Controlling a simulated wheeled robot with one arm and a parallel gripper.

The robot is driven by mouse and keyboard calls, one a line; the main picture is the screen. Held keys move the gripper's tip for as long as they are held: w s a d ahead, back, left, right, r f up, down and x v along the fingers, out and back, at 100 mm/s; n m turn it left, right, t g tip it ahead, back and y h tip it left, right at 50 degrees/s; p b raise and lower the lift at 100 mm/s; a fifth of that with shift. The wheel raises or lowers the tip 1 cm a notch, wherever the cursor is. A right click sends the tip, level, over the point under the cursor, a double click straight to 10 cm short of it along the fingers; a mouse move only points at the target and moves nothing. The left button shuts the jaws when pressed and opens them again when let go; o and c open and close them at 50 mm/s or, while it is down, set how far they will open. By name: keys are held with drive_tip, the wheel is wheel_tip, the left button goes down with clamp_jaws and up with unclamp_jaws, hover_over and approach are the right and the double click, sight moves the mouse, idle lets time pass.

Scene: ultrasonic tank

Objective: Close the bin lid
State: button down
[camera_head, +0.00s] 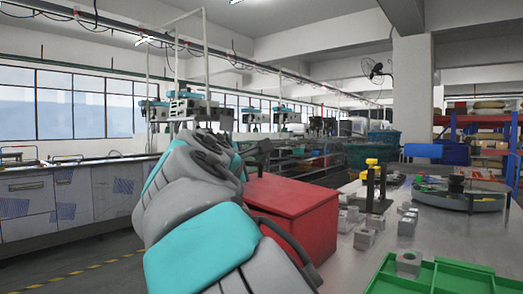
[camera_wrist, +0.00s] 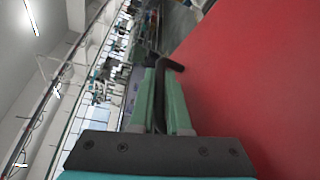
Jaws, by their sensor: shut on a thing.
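The red bin (camera_head: 318,228) stands on the bench right of my arm in the head view. Its red top (camera_head: 292,190) looks nearly flat, and my arm covers its left side; I cannot tell whether the lid is fully down. In the wrist view a large red surface (camera_wrist: 250,80) fills the right side. My gripper (camera_wrist: 158,75) has its two green fingers closed around a dark bent bar (camera_wrist: 174,64), which looks like a handle beside the red surface. The handle's join to the lid is not clear. In the head view my gripper is mostly hidden behind my arm.
The grey bench (camera_head: 440,240) carries several metal blocks (camera_head: 364,239), a green divided tray (camera_head: 440,275) at the front and a round grey tray (camera_head: 460,198). A black stand with a yellow top (camera_head: 372,185) is right of the bin. Cabinets (camera_head: 60,200) line the left.

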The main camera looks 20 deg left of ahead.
drive_tip(key=shift+w+a+f+n+g, duration=0.1)
drive_tip(key=shift+a+f+n+g, duration=0.15)
drive_tip(key=shift+f, duration=0.35)
drive_tip(key=shift+a+f+n+g, duration=0.1)
drive_tip(key=shift+f+n, duration=0.25)
drive_tip(key=shift+f, duration=0.2)
drive_tip(key=shift+f, duration=0.1)
drive_tip(key=c, duration=1.2)
unclamp_jaws()
drive_tip(key=shift+o, duration=0.2)
drive_tip(key=shift+s, duration=0.3)
drive_tip(key=v, duration=0.7)
drive_tip(key=shift+s+a+b, duration=0.1)
drive_tip(key=shift+a+b, duration=0.05)
drive_tip(key=shift+b, duration=0.25)
